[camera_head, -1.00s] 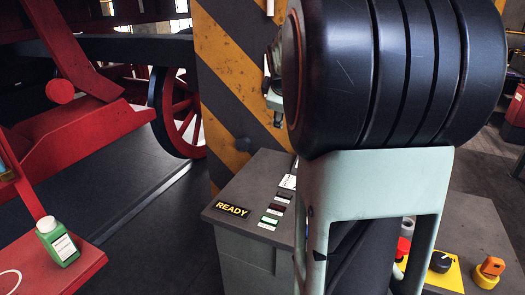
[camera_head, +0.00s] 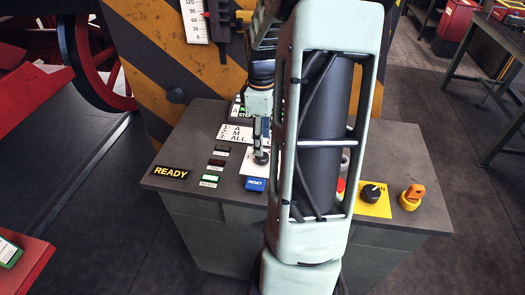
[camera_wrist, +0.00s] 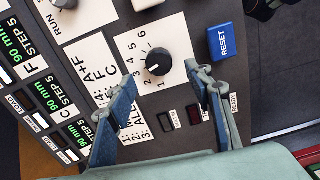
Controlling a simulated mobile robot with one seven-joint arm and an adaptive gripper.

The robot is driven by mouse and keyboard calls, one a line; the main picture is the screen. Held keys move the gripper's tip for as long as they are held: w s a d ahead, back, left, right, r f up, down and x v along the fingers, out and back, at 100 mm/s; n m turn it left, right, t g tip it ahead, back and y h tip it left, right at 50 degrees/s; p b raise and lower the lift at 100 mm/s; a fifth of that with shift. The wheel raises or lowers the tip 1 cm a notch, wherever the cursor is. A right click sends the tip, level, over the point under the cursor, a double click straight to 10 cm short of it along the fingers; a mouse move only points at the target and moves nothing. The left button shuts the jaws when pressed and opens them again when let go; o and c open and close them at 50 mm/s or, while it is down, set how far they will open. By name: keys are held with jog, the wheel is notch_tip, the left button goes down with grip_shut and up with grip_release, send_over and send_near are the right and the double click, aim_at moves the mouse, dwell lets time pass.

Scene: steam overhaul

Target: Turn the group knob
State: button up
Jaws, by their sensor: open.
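The group knob (camera_wrist: 158,62) is a round black dial on a white plate marked with numbers 1 to 6 in the wrist view. A small white mark shows on its face; I cannot tell which number it points at. My gripper (camera_wrist: 161,76) is open, its two blue fingers on either side of the knob in the picture, with nothing between them. I cannot tell how far above the knob the tips are. In the head view my gripper (camera_head: 262,138) hangs over the console (camera_head: 200,140), and the arm hides part of the panel.
A blue RESET button (camera_wrist: 224,41) stands close beside the knob. A black knob (camera_head: 372,193) on a yellow plate and an orange switch (camera_head: 411,197) sit on the console's right. A striped pillar (camera_head: 165,60) rises behind. A READY sign (camera_head: 171,173) is at the left.

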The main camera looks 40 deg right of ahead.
notch_tip(320, 180, down, 6)
jog(key=shift+r, duration=0.1)
jog(key=shift+c, duration=0.6)
jog(key=c, duration=1)
